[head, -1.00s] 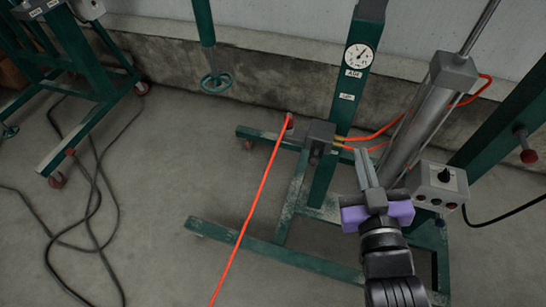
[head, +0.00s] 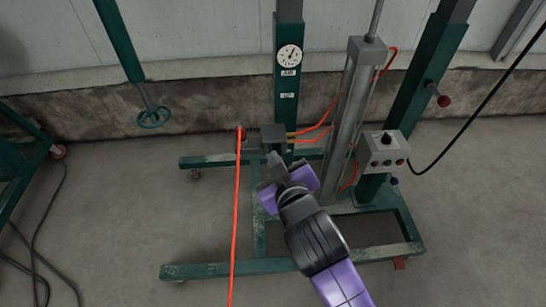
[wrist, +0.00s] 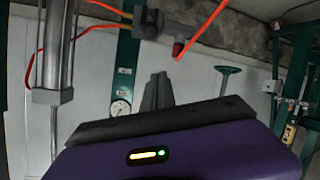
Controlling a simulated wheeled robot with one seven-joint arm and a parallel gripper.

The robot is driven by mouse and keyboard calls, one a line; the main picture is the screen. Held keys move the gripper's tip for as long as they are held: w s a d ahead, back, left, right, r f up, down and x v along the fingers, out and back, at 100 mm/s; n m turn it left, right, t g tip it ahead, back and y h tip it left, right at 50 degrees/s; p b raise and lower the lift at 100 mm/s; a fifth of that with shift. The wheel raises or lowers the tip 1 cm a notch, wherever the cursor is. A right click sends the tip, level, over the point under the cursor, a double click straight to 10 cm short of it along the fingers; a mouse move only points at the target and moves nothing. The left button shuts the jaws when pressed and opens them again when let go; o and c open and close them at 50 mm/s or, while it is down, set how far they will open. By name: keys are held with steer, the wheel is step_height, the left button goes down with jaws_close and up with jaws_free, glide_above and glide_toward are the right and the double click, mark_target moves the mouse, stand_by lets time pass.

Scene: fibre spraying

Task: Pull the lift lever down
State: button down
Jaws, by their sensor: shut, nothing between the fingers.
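My gripper (head: 270,160) is shut and empty, just in front of and below the grey valve block (head: 271,136) on the green stand in the head view. In the wrist view my shut fingers (wrist: 158,80) point up toward the dark valve block (wrist: 149,20), with a visible gap below it. I cannot clearly make out a separate lift lever; the lower part of the block is partly covered by my gripper in the head view. A red hose fitting (wrist: 179,45) sits beside the block in the wrist view.
A grey cylinder (head: 350,120) and a control box (head: 384,153) with a black knob stand right of my gripper. An orange hose (head: 236,210) hangs close on the left. A round gauge (head: 289,56) is on the green post.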

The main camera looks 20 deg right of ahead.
steer(key=x, duration=1)
steer(key=shift+s+d+f, duration=0.25)
steer(key=shift+s+f, duration=0.35)
steer(key=shift+s, duration=0.2)
steer(key=shift+s+d+f, duration=0.25)
steer(key=shift+s+f, duration=0.4)
steer(key=shift+s, duration=0.1)
steer(key=shift+f+b, duration=0.15)
steer(key=shift+b, duration=0.15)
